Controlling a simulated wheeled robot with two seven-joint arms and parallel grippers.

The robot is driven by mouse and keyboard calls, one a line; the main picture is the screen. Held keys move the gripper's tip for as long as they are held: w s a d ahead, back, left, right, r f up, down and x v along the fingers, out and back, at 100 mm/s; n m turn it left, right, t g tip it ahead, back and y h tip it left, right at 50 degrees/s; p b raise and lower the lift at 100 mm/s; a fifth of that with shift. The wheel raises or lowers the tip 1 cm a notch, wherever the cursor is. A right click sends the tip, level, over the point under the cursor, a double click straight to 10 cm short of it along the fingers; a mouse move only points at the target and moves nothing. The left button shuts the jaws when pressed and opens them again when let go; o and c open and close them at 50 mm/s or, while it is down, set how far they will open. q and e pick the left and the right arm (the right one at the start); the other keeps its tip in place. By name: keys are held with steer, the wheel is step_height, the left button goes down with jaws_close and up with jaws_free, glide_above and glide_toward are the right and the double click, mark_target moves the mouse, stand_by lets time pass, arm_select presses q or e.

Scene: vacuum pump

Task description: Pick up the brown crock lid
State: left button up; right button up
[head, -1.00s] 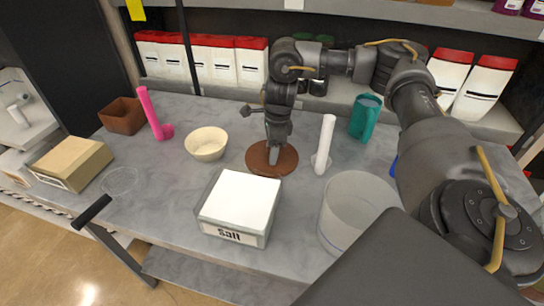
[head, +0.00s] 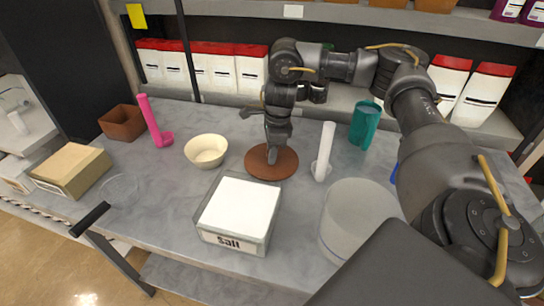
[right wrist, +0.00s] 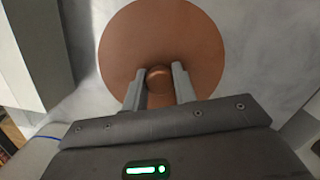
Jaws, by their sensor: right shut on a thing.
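The brown crock lid (head: 262,167) is a round flat disc with a knob, in the middle of the grey counter in the head view. My right gripper (head: 272,154) points down over its centre. In the right wrist view the lid (right wrist: 190,45) lies beyond the fingers, and its knob (right wrist: 158,78) sits between the fingertips. The right gripper (right wrist: 160,74) is shut on the knob. I cannot tell whether the lid is clear of the counter. My left gripper is not in view.
A white salt box (head: 236,211) stands in front of the lid, a cream bowl (head: 206,151) to its left. A white upright holder (head: 325,150) and a clear round container (head: 355,215) are to its right. A teal pitcher (head: 364,124) stands behind right.

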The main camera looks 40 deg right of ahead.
steer(key=s+a+r, duration=0.6)
steer(key=s+r, duration=0.5)
steer(key=s, duration=0.1)
steer(key=shift+s+a+r, duration=0.2)
steer(key=shift+s+r, duration=0.05)
steer(key=shift+s, duration=0.05)
